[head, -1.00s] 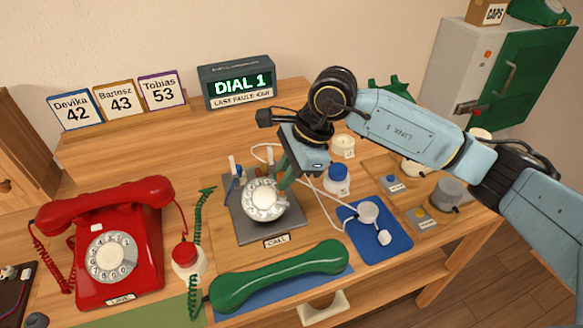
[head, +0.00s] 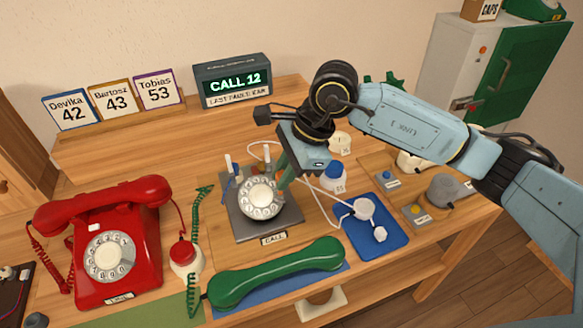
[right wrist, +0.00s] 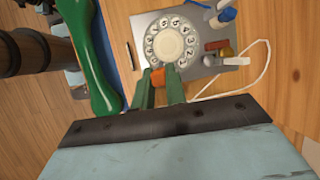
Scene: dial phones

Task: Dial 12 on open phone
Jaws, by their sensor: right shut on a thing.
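The open phone is a dark grey plate (head: 279,222) with a white rotary dial (head: 259,197) and a CALL label at its front. The dial (right wrist: 171,45) shows face-on in the right wrist view. A dark display box (head: 235,82) behind it reads CALL 12. My right gripper (head: 283,186) is at the right edge of the dial, fingers pointing down. In the right wrist view its green fingers (right wrist: 159,84) are shut on a small orange piece (right wrist: 158,77) beside the dial's rim. Whether it touches the dial is unclear. My left gripper is out of view.
A green handset (head: 278,272) lies in front of the open phone. A red dial phone (head: 110,245) and a red button (head: 183,254) stand to the left. A blue pad (head: 383,240) with white pieces and a blue-capped jar (head: 334,177) are to the right.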

